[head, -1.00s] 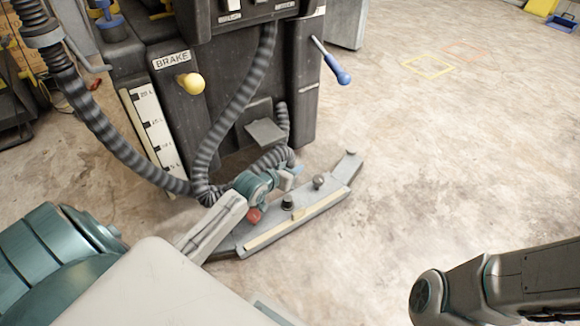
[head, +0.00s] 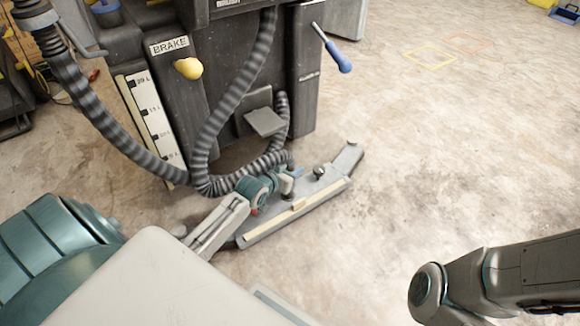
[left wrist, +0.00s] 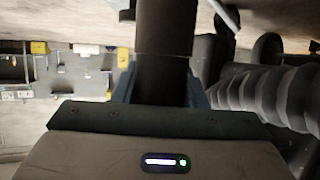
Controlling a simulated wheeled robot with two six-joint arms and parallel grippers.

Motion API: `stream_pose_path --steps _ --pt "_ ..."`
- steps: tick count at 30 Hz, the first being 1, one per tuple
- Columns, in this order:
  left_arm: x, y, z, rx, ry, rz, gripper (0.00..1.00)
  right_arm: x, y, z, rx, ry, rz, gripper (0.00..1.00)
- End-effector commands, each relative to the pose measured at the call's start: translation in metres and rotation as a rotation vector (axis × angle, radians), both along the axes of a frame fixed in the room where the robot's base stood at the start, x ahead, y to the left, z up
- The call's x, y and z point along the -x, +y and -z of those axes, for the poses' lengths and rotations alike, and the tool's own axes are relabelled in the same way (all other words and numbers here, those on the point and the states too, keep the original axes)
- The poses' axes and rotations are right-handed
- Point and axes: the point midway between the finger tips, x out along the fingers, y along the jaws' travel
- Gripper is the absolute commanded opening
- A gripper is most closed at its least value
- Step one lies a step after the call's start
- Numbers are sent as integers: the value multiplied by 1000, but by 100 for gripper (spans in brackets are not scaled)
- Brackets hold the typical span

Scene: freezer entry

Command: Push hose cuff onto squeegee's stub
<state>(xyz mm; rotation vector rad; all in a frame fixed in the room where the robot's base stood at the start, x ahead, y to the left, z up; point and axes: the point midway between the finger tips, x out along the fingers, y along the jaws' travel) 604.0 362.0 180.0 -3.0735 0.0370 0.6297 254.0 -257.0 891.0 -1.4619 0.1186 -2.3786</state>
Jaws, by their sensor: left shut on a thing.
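The squeegee (head: 330,183) lies on the floor in front of the machine, a grey bar with a pale strip along its near edge. My left gripper (head: 284,184) is over its middle, shut on the hose cuff, a smooth dark cylinder (left wrist: 166,70) between the two fingers in the left wrist view. The grey ribbed hose (head: 222,184) loops from the machine down to the gripper. In the head view, the gripper mostly hides the cuff and the stub area. I cannot tell whether the cuff touches the stub. My right gripper is out of view.
The dark machine (head: 205,110) stands just behind, with a yellow brake knob (head: 188,68), a blue-handled lever (head: 338,58) and a grey pedal (head: 265,121). A dark knob (head: 319,172) rises from the squeegee.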

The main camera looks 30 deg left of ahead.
Motion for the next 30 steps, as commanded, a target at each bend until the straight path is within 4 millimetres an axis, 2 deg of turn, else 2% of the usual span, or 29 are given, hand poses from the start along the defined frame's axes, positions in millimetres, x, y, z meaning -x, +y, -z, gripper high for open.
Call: stream_pose_path --steps 17,30 --pt "0 0 0 -1 -1 0 7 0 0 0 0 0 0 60" --pt "0 0 0 -1 0 0 7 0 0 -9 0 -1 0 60"
